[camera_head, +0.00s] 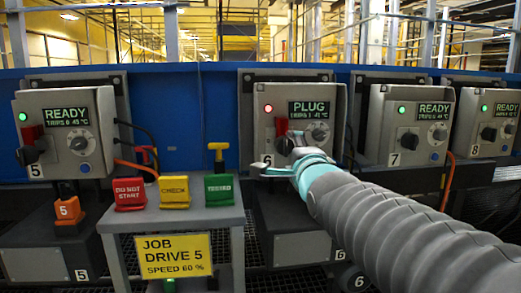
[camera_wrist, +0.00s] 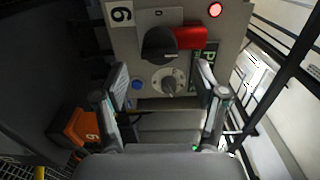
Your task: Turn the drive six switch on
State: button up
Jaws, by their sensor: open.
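The drive six box (camera_head: 258,125) is grey, with a red light and a screen reading "PLUG". Its black switch knob (camera_wrist: 160,43) shows in the wrist view, with a red piece (camera_wrist: 190,37) right beside it. In the head view the red piece (camera_head: 281,126) is above the knob, which is partly hidden by my gripper. Below it in the wrist view are a round grey dial (camera_wrist: 168,82) and a blue button (camera_wrist: 138,85). My gripper (camera_wrist: 163,78) is open and empty in front of the box, fingers spread either side of the dial, apart from the knob.
An orange plug marked 6 (camera_wrist: 80,128) shows at the wrist view's lower left. Drive five (camera_head: 65,130), drive seven (camera_head: 410,120) and drive eight (camera_head: 487,125) show green lights. A grey stand (camera_head: 190,215) left of my arm holds red, yellow and green blocks.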

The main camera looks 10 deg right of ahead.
jog(key=s, duration=0.7)
jog(key=shift+s, duration=0.35)
jog(key=s+d+f+n+g+h+p, duration=0.1)
jog(key=s+f+n+g, duration=0.15)
jog(key=f+n, duration=0.35)
jog(key=s+d+f+n+g, duration=0.1)
jog(key=s+f+n+g, duration=0.1)
jog(key=f+n+g, duration=0.4)
jog(key=s+a+f+n+g+p, duration=0.1)
jog(key=s+f+n+g+p, duration=0.1)
jog(key=s, duration=0.4)
jog(key=s+a+f+n+g+y+p, duration=0.1)
jog(key=s+f+n+g+p, duration=0.1)
jog(key=s+n+p, duration=0.2)
jog(key=shift+s+a+f+p, duration=0.2)
jog(key=shift+s+f+p, duration=0.1)
jog(key=shift+s+p, duration=1.3)
